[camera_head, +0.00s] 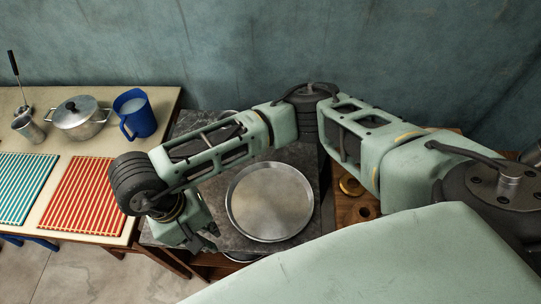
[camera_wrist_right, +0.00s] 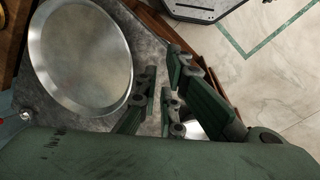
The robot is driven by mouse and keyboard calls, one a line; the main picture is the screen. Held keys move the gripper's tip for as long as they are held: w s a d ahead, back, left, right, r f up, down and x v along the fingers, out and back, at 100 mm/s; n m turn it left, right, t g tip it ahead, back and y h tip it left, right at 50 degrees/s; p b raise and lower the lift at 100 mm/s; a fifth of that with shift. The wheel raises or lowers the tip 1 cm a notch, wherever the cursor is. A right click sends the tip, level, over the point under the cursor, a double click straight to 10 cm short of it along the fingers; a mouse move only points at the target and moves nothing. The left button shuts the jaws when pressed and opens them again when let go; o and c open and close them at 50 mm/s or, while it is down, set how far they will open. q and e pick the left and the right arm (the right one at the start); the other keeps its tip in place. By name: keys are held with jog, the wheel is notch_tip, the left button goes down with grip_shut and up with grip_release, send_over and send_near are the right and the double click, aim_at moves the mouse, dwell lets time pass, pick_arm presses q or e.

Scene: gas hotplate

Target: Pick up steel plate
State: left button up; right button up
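The round steel plate (camera_head: 270,202) lies flat on a dark stone-like surface (camera_head: 222,205) in the middle of the head view. It also shows at the upper left of the right wrist view (camera_wrist_right: 80,55). My right gripper (camera_head: 207,240) is just left of the plate's lower left side in the head view, apart from it. In the right wrist view my right gripper (camera_wrist_right: 163,82) has its fingers spread with nothing between them, to the right of the plate's rim. My left gripper is not in view.
Left of the dark surface, a pale table holds a blue jug (camera_head: 135,115), a lidded pot (camera_head: 78,118), a metal cup with a utensil (camera_head: 28,127), a red striped mat (camera_head: 85,195) and a teal striped mat (camera_head: 22,185). My right arm arches over the plate's far side.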

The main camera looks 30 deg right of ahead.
jog(key=t+h, duration=0.1)
jog(key=h, duration=0.1)
send_near(234, 216)
jog(key=shift+x, duration=1.2)
jog(key=shift+s+d+f, duration=0.1)
jog(key=shift+d+f, duration=0.2)
jog(key=shift+f, duration=0.2)
jog(key=p+x, duration=0.2)
jog(key=x, duration=0.2)
jog(key=shift+f, duration=0.2)
jog(key=shift+d+f, duration=0.1)
jog(key=shift+f, duration=0.25)
jog(key=shift+f, duration=0.1)
grip_shut()
jog(key=shift+r, duration=0.25)
